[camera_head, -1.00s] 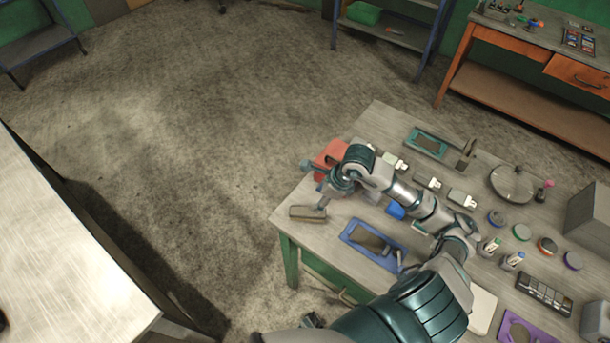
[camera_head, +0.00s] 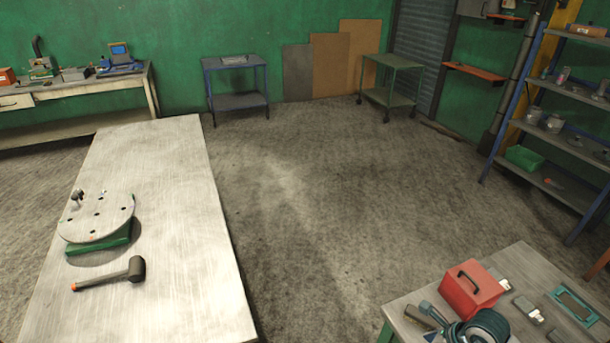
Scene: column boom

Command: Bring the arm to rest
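My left arm and gripper are out of view.
A long pale table (camera_head: 180,230) at left carries a round holed plate (camera_head: 97,218) and a mallet (camera_head: 110,274). The floor (camera_head: 300,210) between the tables is clear.

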